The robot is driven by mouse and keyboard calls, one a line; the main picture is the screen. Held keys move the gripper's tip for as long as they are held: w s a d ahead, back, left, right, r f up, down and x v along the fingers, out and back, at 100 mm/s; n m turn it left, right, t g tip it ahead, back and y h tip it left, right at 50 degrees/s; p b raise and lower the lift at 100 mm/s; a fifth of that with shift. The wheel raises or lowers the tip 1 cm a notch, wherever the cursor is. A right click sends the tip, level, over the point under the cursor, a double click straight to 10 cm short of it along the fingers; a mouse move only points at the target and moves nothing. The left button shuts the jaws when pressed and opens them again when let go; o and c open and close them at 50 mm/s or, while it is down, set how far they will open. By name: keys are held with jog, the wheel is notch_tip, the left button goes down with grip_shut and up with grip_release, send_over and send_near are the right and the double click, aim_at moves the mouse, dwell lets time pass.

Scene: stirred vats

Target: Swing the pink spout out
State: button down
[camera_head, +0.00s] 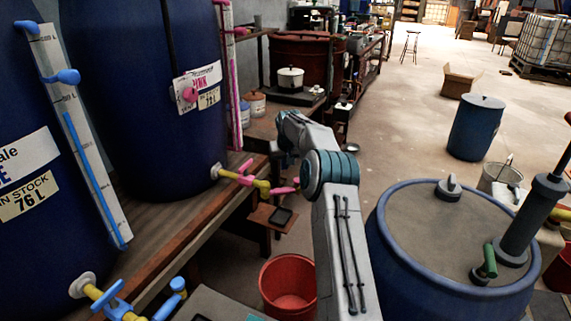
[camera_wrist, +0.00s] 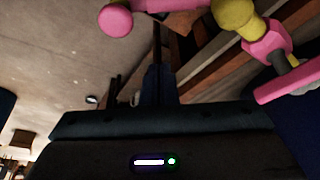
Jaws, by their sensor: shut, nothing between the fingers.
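The pink spout (camera_head: 284,190) sticks out to the right from a yellow joint (camera_head: 262,186) on the tap of the dark blue vat labelled pink (camera_head: 150,120). It partly shows along the top edge of the wrist view (camera_wrist: 116,19), ending in a round pink tip. The tap's pink handle (camera_head: 245,166) is beside the yellow joint; the wrist view also shows a pink lever (camera_wrist: 289,83). My gripper (camera_wrist: 157,75) appears dark at the bottom middle of the wrist view, shut and empty, apart from the spout. In the head view my arm hides its fingers.
A small wooden shelf (camera_head: 262,218) with a dark pad is below the tap. A large blue drum (camera_head: 400,255) is right of my arm. Another vat's blue tap (camera_head: 108,298) is at lower left.

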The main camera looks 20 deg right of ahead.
aim_at(283, 192)
notch_tip(283, 192, down, 6)
jog(key=s, duration=0.1)
jog(key=shift+s+a+f+b, duration=0.15)
jog(key=shift+s+f+b, duration=0.1)
jog(key=shift+s+b, duration=0.15)
dwell(0.4)
